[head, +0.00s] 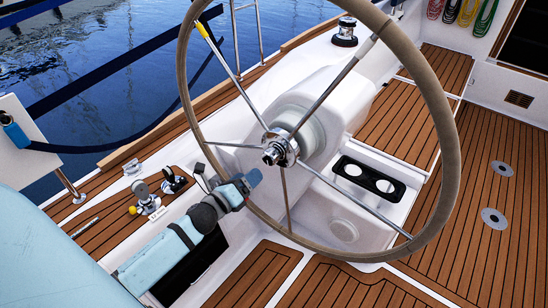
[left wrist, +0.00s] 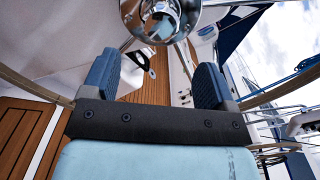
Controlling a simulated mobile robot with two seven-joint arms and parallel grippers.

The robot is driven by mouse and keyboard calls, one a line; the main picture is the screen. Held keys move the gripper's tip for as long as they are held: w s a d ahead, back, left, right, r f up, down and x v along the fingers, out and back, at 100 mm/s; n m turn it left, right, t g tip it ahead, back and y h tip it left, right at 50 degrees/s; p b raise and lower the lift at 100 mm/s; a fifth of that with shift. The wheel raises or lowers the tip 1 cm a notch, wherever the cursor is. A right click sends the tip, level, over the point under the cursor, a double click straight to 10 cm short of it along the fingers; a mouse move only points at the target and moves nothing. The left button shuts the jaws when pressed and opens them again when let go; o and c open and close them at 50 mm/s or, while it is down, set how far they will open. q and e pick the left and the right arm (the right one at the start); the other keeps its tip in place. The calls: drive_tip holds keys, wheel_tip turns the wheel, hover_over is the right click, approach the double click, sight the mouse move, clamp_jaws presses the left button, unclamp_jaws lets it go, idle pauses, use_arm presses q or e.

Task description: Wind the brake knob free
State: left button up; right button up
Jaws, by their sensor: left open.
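The brake knob (head: 271,156) is a small chrome piece at the centre of the wheel hub. A shiny round chrome piece, which looks like the knob (left wrist: 160,16), also shows at the top of the left wrist view. The big steering wheel (head: 451,160) has a tan rim and steel spokes around the hub. My left gripper (head: 250,182) is below and left of the knob, apart from it. Its blue fingers (left wrist: 155,80) are open and empty, with the chrome piece beyond them. My right gripper is not in view.
A white pedestal (head: 345,100) stands behind the wheel, with a black cup holder (head: 368,180) at its lower right. The wheel's spokes and rim surround the left gripper's surroundings. Deck fittings (head: 146,200) sit to the left.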

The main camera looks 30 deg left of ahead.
sight(267, 161)
use_arm(q)
drive_tip(key=w, duration=0.7)
drive_tip(key=w+d, duration=0.1)
drive_tip(key=w, duration=0.2)
drive_tip(key=shift+w, duration=0.15)
drive_tip(key=c, duration=0.9)
